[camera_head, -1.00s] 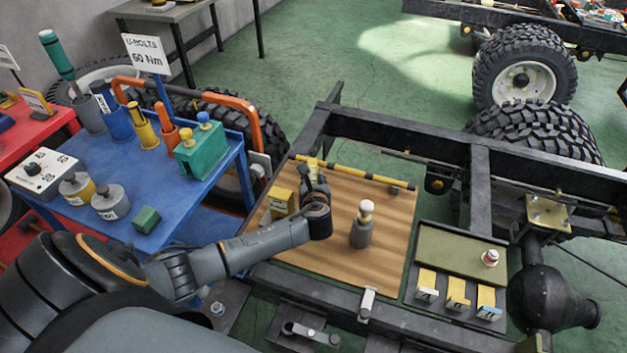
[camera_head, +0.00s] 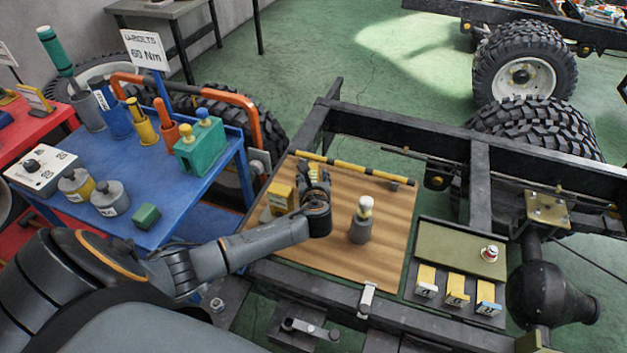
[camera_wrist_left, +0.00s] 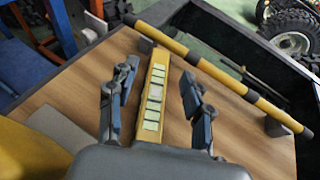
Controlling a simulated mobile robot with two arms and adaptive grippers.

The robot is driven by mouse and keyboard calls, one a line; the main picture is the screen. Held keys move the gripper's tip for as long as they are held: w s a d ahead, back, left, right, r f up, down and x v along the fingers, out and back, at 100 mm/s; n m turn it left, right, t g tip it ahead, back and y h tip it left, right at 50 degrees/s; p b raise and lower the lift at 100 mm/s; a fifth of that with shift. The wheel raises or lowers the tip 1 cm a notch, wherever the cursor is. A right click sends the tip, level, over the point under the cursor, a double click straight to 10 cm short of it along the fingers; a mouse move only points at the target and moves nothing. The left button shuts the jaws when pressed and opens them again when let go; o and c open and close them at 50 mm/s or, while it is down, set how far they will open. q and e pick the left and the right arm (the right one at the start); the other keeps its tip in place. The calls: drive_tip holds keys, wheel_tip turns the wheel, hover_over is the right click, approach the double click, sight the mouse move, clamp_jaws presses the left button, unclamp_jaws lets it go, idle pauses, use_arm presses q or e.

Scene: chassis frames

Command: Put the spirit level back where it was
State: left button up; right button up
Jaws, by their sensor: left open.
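The spirit level, a narrow yellow bar with several pale windows (camera_wrist_left: 155,92), lies between the two fingers of my left gripper (camera_wrist_left: 152,95) in the left wrist view. The fingers are spread, with a gap visible on each side of the bar. In the head view, my left gripper (camera_head: 314,172) is over the back left of the wooden board (camera_head: 385,245), and only a little of the yellow level shows between its fingers. The near end of the level is hidden by the gripper body. My right gripper is not in view.
A yellow-and-black rod (camera_head: 350,168) runs along the board's back edge. A yellow block (camera_head: 281,197) stands left of the gripper, and a grey pale-topped object (camera_head: 361,222) to its right. A tray (camera_head: 450,250) with small labelled blocks lies further right.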

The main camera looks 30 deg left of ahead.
use_arm(q)
drive_tip(key=shift+s+d+r, duration=0.1)
drive_tip(key=shift+s+r, duration=0.05)
drive_tip(key=shift+r, duration=0.2)
drive_tip(key=v, duration=1.1)
drive_tip(key=shift+s+d+p, duration=0.2)
drive_tip(key=shift+s+p, duration=0.1)
drive_tip(key=shift+p, duration=0.05)
